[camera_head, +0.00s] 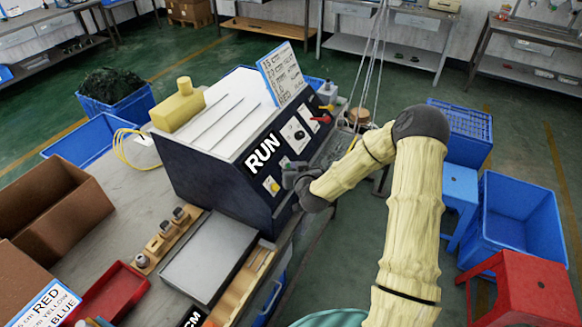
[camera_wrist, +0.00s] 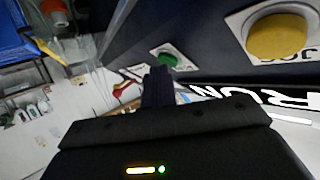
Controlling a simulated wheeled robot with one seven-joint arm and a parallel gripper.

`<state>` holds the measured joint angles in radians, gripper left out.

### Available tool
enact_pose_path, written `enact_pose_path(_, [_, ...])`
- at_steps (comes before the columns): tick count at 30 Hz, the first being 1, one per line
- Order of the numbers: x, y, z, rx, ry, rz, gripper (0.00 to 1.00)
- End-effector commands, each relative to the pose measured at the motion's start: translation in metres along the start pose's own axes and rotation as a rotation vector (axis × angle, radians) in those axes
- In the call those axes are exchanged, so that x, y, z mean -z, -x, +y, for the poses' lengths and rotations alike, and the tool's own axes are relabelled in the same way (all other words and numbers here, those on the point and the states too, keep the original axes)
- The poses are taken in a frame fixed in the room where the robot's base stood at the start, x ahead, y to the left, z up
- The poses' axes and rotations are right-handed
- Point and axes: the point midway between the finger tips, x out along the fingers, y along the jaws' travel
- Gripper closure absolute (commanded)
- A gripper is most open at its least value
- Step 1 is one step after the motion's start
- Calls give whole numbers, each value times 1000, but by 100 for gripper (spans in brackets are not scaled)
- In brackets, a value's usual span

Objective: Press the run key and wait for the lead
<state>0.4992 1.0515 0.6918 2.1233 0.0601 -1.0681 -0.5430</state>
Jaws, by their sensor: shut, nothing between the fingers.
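The dark machine (camera_head: 225,170) with a pale top stands on the table and bears a RUN label (camera_head: 263,152), which also shows upside down in the wrist view (camera_wrist: 285,98). A green button (camera_wrist: 171,59) on a light plate sits on its front panel. A yellow button (camera_wrist: 277,38) is beside it and also shows in the head view (camera_head: 271,184). My gripper (camera_head: 288,178) is shut and empty at the panel. In the wrist view its closed fingertips (camera_wrist: 158,72) are close to the green button; I cannot tell whether they touch.
A white sign (camera_head: 282,74) and a yellow block (camera_head: 178,105) are on the machine. A grey plate (camera_head: 210,258), a red tray (camera_head: 112,292) and cardboard boxes (camera_head: 50,210) are on the table. Blue crates (camera_head: 512,215) and a red stool (camera_head: 530,290) stand to the right.

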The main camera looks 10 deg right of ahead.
Motion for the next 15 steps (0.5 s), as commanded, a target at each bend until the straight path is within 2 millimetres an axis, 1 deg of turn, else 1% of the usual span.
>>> enact_pose_path(5, [0, 0, 0, 1, 0, -1, 100])
enact_pose_path(15, [8, 10, 8, 0, 1, -1, 100])
